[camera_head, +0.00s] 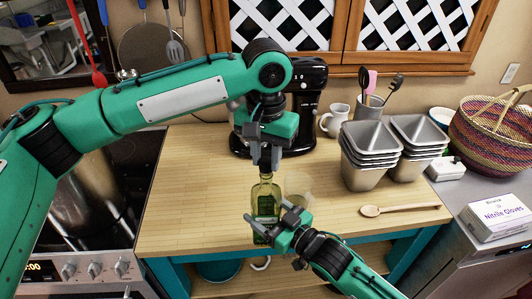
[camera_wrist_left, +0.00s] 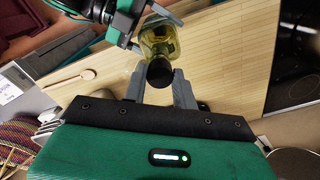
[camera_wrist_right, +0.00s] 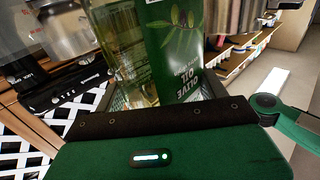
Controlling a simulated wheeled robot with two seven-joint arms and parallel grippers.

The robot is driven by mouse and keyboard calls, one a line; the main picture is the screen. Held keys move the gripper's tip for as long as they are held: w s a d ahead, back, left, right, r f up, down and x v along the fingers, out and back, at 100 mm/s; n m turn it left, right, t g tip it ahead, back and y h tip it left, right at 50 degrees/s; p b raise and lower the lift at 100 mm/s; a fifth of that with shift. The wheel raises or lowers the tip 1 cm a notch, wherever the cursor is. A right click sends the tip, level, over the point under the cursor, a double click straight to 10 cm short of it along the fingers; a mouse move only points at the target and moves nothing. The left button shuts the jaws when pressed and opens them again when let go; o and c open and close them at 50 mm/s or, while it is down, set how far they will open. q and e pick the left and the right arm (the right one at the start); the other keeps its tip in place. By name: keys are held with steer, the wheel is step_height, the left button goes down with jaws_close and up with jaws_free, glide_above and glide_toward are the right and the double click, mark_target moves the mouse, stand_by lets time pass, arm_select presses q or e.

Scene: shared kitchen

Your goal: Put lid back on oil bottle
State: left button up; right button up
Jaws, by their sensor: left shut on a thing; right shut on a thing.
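The oil bottle (camera_head: 266,196) is yellow-green glass and stands upright near the counter's front edge. Its green olive oil label shows in the right wrist view (camera_wrist_right: 176,45). My right gripper (camera_head: 268,227) is shut around the bottle's lower body from the right. My left gripper (camera_head: 268,160) points straight down over the bottle's neck. In the left wrist view the dark round lid (camera_wrist_left: 160,72) is between its fingers, in line with the bottle (camera_wrist_left: 158,40). The fingers hide the lid in the head view. I cannot tell whether the lid touches the bottle's mouth.
A clear glass vessel (camera_head: 299,183) stands just behind my right gripper. Stacked metal tins (camera_head: 366,155) and a wooden spoon (camera_head: 400,209) are to the right. The wooden counter (camera_head: 190,185) is bare on the left, beside the stove.

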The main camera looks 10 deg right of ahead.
arm_select(q)
steer(key=shift+f, duration=0.5)
stand_by(0.3)
